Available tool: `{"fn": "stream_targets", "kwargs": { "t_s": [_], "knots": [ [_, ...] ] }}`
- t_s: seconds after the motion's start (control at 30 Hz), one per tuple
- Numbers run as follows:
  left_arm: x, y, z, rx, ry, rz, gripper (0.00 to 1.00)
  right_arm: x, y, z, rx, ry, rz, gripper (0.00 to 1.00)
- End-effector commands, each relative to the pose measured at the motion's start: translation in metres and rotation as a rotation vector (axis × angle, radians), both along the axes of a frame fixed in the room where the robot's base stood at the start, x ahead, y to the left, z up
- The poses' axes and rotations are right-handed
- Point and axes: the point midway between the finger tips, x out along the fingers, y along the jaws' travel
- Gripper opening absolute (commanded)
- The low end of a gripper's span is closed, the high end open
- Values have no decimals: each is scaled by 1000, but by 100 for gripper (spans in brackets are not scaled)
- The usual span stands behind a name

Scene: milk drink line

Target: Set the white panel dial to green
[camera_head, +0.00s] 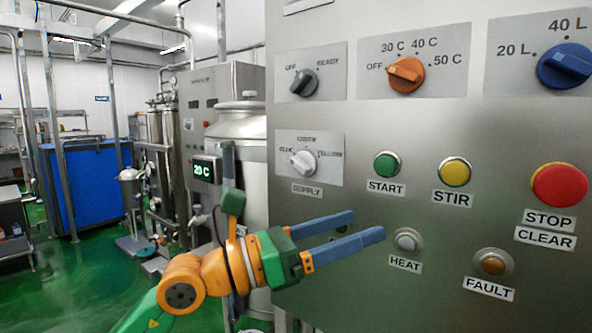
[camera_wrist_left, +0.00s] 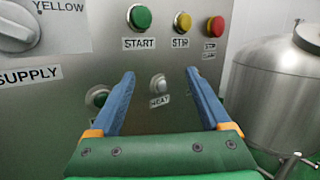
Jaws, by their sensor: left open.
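The white panel dial (camera_head: 303,163) sits on a light plate marked SUPPLY at the left of the steel panel, with labels around it, YELLOW at its right. Its exact pointing is too small to tell. It also shows, cut off, at the upper left of the left wrist view (camera_wrist_left: 20,28). My left gripper (camera_head: 367,225) is open, with two blue fingers apart and nothing between them. It is below and right of the dial, in front of the panel near the HEAT lamp (camera_head: 408,240). My right gripper is not in view.
Around it are a dark knob (camera_head: 303,82), an orange knob (camera_head: 405,74), a blue knob (camera_head: 565,66), the green START button (camera_head: 387,165), the yellow STIR button (camera_head: 455,172) and the red STOP button (camera_head: 560,185). A steel tank (camera_wrist_left: 275,85) stands beyond the panel edge.

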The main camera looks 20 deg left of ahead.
Motion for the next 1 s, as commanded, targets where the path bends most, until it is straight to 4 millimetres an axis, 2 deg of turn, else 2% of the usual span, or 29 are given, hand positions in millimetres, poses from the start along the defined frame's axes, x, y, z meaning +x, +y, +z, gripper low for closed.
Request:
{"fn": "stream_targets", "kwargs": {
  "t_s": [0.03,0.1,0.2,0.3,0.37,0.5,0.67,0.97,1.0],
  "knots": [
    [5,18,13,183,-100,124,81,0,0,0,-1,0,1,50],
    [15,55,29,396,-185,325,81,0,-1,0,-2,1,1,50],
    [20,103,52,555,-235,549,81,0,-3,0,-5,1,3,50],
    [21,126,64,610,-242,651,81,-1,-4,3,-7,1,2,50],
    [29,126,67,618,-240,663,81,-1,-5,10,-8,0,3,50],
    [56,115,70,617,-237,658,81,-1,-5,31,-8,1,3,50],
    [80,106,68,615,-240,658,81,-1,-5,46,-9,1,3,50],
    [86,104,63,613,-243,658,81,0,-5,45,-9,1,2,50],
    [86,104,63,613,-243,658,70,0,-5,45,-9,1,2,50]
  ]
}}
